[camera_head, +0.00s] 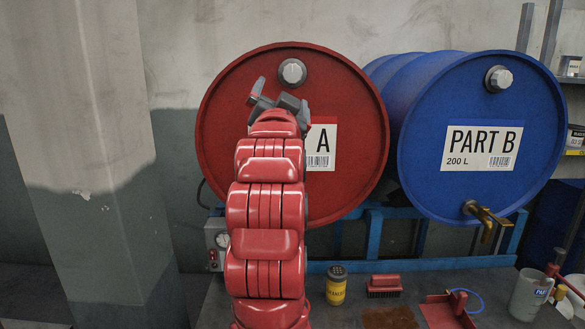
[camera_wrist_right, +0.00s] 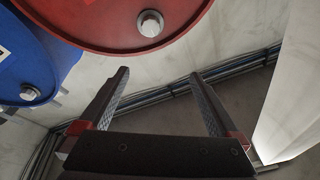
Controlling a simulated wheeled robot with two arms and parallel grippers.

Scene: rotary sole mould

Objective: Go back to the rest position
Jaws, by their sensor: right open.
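My red right arm rises through the middle of the head view, with its right gripper (camera_head: 279,98) in front of the red drum (camera_head: 345,95), below the drum's grey bung (camera_head: 292,72). The right wrist view shows this gripper (camera_wrist_right: 159,74) open, with nothing between its two dark fingers. The drum (camera_wrist_right: 95,25) and its bung (camera_wrist_right: 149,23) appear beyond the fingertips there. The gripper looks apart from the drum, though the head view leaves the gap unclear. The arm hides part of the drum's label. My left gripper is not in view.
A blue PART B drum (camera_head: 420,110) with a brass tap (camera_head: 486,214) lies to the right on a blue stand (camera_head: 375,232). Below are a yellow canister (camera_head: 336,286), a red brush (camera_head: 383,284) and a clear beaker (camera_head: 528,296). A wall pillar (camera_head: 105,120) stands left.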

